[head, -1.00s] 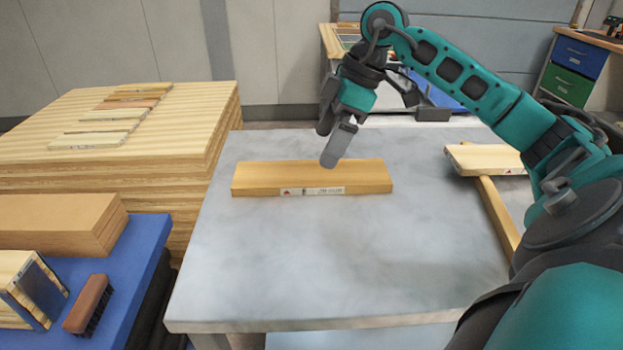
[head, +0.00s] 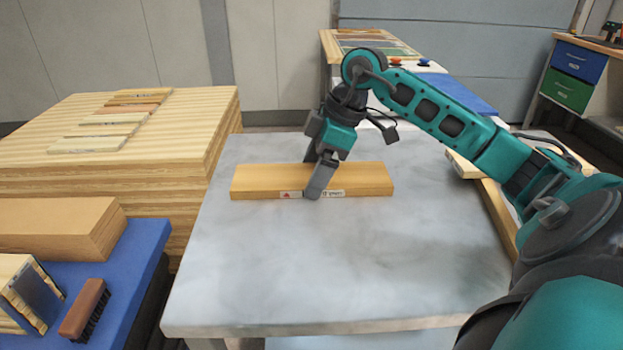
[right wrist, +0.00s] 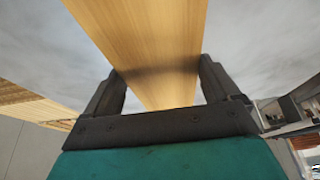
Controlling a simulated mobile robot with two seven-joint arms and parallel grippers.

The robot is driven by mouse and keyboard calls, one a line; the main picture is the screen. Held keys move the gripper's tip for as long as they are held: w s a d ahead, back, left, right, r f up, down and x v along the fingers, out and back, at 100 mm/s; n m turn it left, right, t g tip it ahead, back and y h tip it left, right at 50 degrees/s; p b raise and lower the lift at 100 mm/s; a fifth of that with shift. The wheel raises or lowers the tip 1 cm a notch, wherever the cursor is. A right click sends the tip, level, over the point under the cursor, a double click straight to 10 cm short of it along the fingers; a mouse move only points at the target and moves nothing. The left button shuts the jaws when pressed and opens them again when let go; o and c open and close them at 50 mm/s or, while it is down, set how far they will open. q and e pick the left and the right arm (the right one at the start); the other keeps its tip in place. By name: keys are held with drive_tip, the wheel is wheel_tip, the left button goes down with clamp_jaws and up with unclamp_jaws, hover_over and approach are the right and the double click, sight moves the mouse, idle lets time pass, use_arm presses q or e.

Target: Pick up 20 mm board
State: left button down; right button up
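A light wooden board (head: 258,180) lies flat, crosswise, on the grey table. Its front edge has a white label with a red mark, partly covered by a finger and too small to read surely. My right gripper (head: 313,178) is over the middle of this board, pointing down, one finger in front of its near edge and the other behind it. In the right wrist view, the board (right wrist: 155,45) runs between the two spread fingers of the gripper (right wrist: 160,75), close to both; firm contact cannot be told. My left gripper is not in view.
The grey table (head: 330,270) is clear in front of the board. More boards (head: 462,166) lie at its right, partly behind my arm. A tall wood stack (head: 40,150) with several thin boards stands left. A blue surface (head: 125,275) holds a brush (head: 85,310) and wooden blocks.

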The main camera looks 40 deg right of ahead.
drive_tip(key=c, duration=0.6)
drive_tip(key=shift+c, duration=0.4)
drive_tip(key=shift+r, duration=0.2)
